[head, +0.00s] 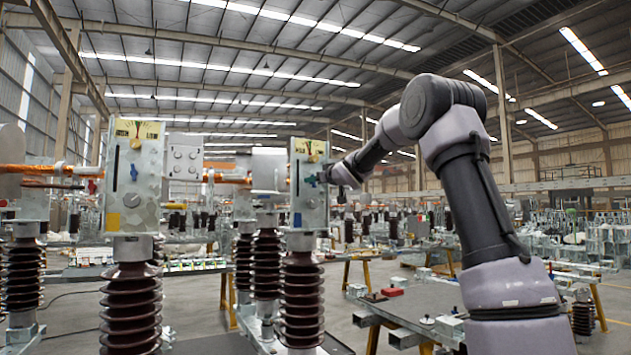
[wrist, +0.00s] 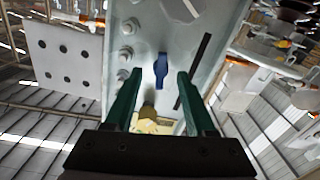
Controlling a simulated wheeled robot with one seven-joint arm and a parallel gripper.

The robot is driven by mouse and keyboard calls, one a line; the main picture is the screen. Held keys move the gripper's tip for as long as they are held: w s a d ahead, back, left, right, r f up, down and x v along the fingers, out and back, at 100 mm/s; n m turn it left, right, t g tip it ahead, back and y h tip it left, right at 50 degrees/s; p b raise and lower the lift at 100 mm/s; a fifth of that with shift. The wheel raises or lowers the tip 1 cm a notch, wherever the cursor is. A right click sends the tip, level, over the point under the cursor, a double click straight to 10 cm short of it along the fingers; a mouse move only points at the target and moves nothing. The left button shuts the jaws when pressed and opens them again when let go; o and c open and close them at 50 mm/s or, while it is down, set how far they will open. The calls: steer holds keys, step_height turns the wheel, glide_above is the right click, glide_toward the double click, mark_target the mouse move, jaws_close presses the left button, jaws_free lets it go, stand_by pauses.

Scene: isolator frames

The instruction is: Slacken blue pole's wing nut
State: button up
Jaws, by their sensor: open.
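The blue pole's box (head: 309,205) is a grey metal housing with a dial on top and a blue mark low on its front. It stands on a brown ribbed insulator (head: 302,300). My gripper (head: 314,180) is at this box's front, in the head view covering its wing nut. In the wrist view the blue wing nut (wrist: 161,70) stands out on the grey plate, its wings roughly along the picture's vertical. The green fingers of my gripper (wrist: 160,77) are open, one each side of the nut, with a visible gap to each. I cannot tell the depth left between them.
A similar box (head: 133,185) with a yellow mark stands on its own insulator at the left. In the wrist view, bolts (wrist: 127,52) line the plate left of the nut and a dark slot (wrist: 193,70) lies right. A workbench (head: 420,305) stands at the lower right.

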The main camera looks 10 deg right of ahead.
steer(key=shift+w, duration=0.2)
steer(key=shift+a, duration=0.1)
jaws_close()
